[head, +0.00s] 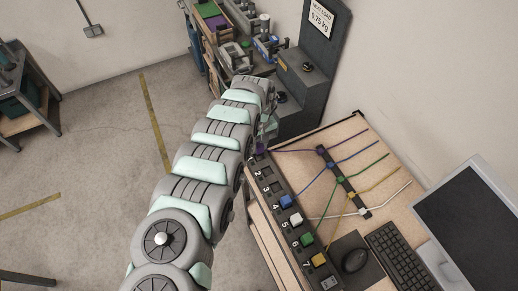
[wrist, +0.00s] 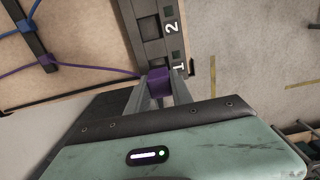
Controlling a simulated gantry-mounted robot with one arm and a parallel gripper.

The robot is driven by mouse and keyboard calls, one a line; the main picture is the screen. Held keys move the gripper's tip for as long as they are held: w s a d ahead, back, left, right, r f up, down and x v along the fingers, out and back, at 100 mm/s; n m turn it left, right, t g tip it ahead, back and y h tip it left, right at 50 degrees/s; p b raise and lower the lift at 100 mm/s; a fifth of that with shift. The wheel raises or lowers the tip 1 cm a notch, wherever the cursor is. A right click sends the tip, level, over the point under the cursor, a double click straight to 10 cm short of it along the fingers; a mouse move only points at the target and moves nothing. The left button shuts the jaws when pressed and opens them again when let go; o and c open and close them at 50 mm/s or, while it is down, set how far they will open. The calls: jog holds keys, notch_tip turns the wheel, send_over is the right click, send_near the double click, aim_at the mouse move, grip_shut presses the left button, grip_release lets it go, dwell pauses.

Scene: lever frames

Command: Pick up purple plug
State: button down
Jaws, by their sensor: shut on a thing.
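The purple plug (wrist: 160,82) sits between the two fingers of my gripper (wrist: 160,92) in the wrist view, with the fingers shut on it. It is at the end of the dark numbered socket strip (wrist: 152,30), beside the number 1. I cannot tell whether it is seated in its socket or just above it. A purple cable (wrist: 80,67) runs from it to the left. In the head view the plug (head: 260,148) is mostly hidden by my arm, at the strip's far end.
Blue (head: 285,202), white (head: 296,219), green (head: 306,239) and yellow (head: 319,259) plugs sit along the strip. Their cables cross to a dark bar (head: 340,178). A mouse (head: 355,260), keyboard (head: 398,254) and monitor (head: 470,225) stand to the right. A grey stepped stand (head: 305,75) is behind.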

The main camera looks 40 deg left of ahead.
notch_tip(320, 180, up, 14)
jog(key=r, duration=0.1)
notch_tip(320, 180, up, 5)
jog(key=p, duration=0.6)
send_over(258, 144)
jog(key=shift+d+f, duration=0.2)
dwell(0.5)
